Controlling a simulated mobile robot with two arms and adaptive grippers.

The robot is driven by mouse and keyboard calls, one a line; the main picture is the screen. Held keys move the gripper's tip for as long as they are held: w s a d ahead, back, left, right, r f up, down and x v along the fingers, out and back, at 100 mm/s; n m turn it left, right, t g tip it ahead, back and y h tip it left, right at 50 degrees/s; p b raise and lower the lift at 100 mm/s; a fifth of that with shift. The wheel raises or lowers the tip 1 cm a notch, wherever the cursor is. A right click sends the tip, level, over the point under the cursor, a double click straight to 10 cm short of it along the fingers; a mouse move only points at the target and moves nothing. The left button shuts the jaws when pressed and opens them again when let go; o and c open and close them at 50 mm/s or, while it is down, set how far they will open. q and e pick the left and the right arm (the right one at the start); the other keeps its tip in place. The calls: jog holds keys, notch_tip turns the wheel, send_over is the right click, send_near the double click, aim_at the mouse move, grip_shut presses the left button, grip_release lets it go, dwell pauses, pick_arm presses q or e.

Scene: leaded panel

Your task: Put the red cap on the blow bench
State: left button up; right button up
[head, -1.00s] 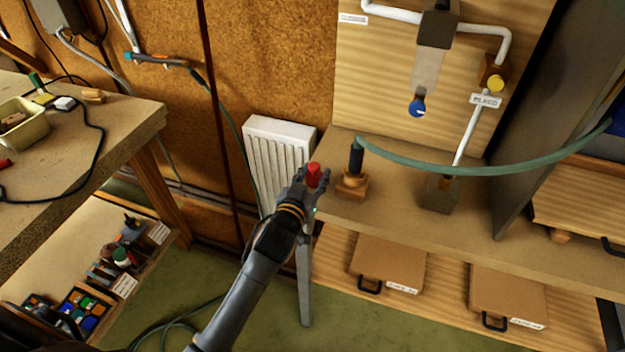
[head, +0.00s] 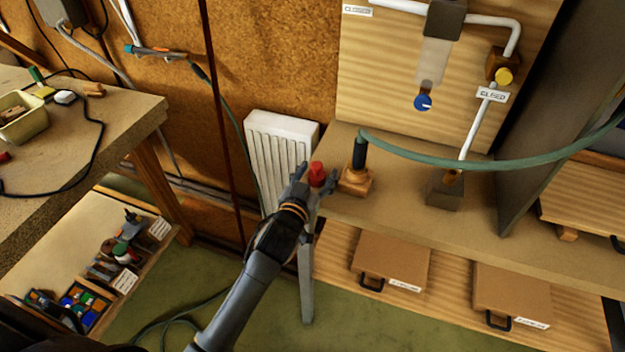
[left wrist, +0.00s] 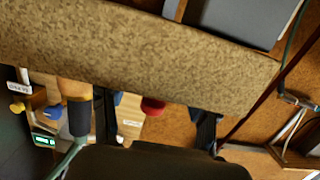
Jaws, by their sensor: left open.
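The red cap (head: 317,174) is at the left end of the blow bench (head: 410,212), the particle-board top under the pipe panel. My left gripper (head: 316,180) is open, with its fingers spread on either side of the cap. In the left wrist view the red cap (left wrist: 152,106) shows between the two dark fingers, partly hidden by the board edge. A gap shows between the cap and the fingers there. Whether the cap's base rests fully on the bench is hidden. My right gripper is out of view.
A wooden block (head: 357,181) with a black-ended green hose (head: 450,161) stands just right of the cap. A darker block (head: 445,190) holds the white pipe. A white radiator (head: 280,150) is behind my gripper. The bench front is clear.

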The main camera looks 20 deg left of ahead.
pick_arm(q)
jog(key=shift+s+r, duration=0.1)
jog(key=shift+s, duration=0.2)
jog(key=s+r+b, duration=0.1)
jog(key=s, duration=1)
jog(key=shift+a+r, duration=0.2)
jog(key=shift+r, duration=0.2)
jog(key=shift+s, duration=0.1)
